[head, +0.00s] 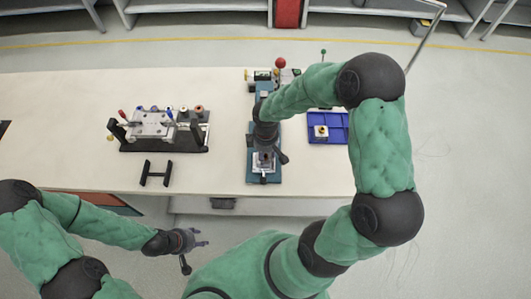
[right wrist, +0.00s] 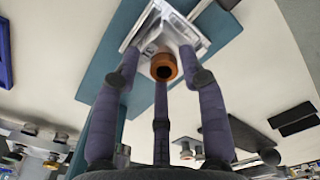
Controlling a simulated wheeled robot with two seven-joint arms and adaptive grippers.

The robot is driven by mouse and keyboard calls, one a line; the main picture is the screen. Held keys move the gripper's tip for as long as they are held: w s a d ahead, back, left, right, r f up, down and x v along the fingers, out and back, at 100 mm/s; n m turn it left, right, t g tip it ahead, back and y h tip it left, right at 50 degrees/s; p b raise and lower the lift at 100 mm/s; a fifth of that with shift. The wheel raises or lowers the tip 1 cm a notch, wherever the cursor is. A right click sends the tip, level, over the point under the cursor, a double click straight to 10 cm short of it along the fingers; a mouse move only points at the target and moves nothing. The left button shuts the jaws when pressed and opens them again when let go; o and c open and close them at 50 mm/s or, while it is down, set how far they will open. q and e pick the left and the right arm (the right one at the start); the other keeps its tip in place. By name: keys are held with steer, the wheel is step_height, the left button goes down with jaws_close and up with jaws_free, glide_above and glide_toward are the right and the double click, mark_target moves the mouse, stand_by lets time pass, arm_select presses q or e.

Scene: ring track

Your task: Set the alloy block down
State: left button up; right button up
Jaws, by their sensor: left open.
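In the right wrist view, a silvery metal piece (right wrist: 171,32) lies over the teal base plate, with a dark-centred orange-brown ring (right wrist: 164,67) facing the camera. I cannot tell whether this is the alloy block or part of a fixture. My right gripper (right wrist: 160,58) has its fingers around the ring and up against the silvery piece; whether they press on it is unclear. In the head view my right gripper (head: 265,153) is over the front of the teal base (head: 250,166), partly hiding what is there. My left gripper (head: 202,238) is open and empty, off the table's front.
A blue tray (head: 339,136) to the right holds a pale block with a brassy ring (head: 321,131). A dark-based fixture (head: 165,135) with small parts stands left, with a black H-shaped stand (head: 157,173) in front. Clear tabletop (head: 60,130) lies at far left.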

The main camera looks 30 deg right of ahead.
stand_by(0.3)
steer(key=shift+r, duration=0.25)
step_height(320, 180, up, 12)
steer(key=p, duration=0.3)
